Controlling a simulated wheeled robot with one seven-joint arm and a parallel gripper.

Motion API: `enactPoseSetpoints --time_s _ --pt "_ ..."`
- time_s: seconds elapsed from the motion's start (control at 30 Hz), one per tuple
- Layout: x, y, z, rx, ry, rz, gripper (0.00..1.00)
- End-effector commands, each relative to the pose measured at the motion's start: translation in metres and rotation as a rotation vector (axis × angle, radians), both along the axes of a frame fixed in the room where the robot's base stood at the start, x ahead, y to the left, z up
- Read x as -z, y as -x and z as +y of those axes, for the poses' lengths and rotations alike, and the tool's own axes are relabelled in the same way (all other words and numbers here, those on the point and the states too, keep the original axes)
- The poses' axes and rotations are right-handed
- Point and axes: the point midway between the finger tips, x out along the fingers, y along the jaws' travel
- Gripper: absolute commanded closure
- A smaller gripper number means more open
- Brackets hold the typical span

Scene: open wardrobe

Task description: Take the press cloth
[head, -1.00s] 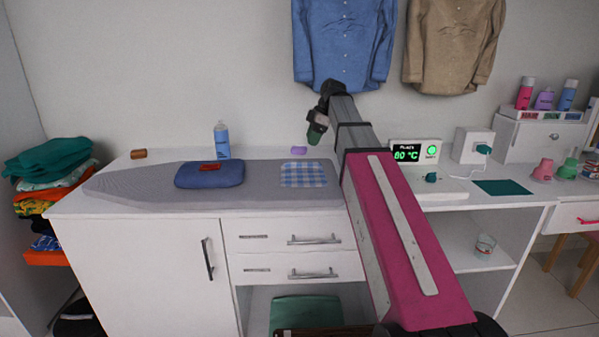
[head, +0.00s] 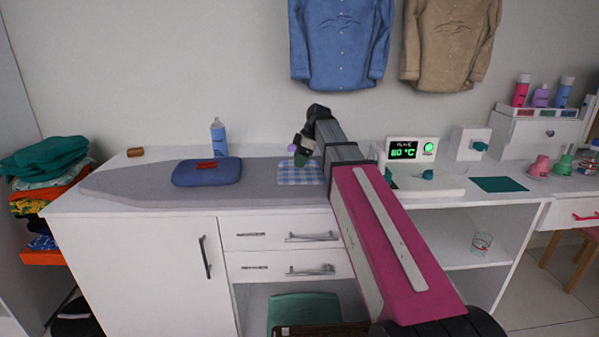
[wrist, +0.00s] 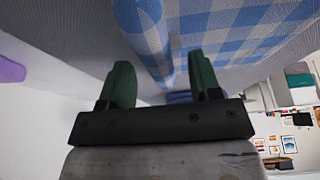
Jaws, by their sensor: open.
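The press cloth (head: 298,176), a blue and white checked cloth, lies flat on the right end of the grey ironing board (head: 130,188). My gripper (head: 301,157) is over the cloth's back edge in the head view. In the wrist view the cloth (wrist: 225,35) is close beyond the fingers and shows a raised fold or edge. My gripper (wrist: 160,85) is open there, its two green fingers apart, with part of the cloth's edge near the gap. I cannot tell whether the fingers touch it.
A blue padded case (head: 207,172) with a red label lies left of the cloth. A blue bottle (head: 218,138) stands behind it. A purple object (wrist: 10,70) is left in the wrist view. The temperature unit (head: 412,152) reading 80 °C stands to the right.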

Motion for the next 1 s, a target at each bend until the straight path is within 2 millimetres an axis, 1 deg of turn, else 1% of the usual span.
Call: enactPoseSetpoints --time_s 0.07,0.1,0.17,0.2,0.27,0.3,0.6,0.73,0.87,1.0 --pt "0.0 0.0 0.0 0.0 0.0 0.0 0.43" --pt "0.0 0.0 0.0 0.0 0.0 0.0 0.46" --pt "0.0 0.0 0.0 0.0 0.0 0.0 0.65" --pt "-0.001 0.0 0.0 0.0 0.0 0.0 0.78" --pt "-0.001 0.0 0.0 0.0 0.0 0.0 0.98" --pt "-0.001 0.0 0.0 0.0 0.0 0.0 1.0" --pt "-0.001 0.0 0.0 0.0 0.0 0.0 1.0" --pt "-0.005 0.0 0.0 0.0 0.0 0.0 1.0" --pt "-0.016 -0.001 0.0 -0.001 0.0 -0.001 1.0" --pt "-0.036 -0.001 0.0 0.0 0.0 -0.001 1.0"
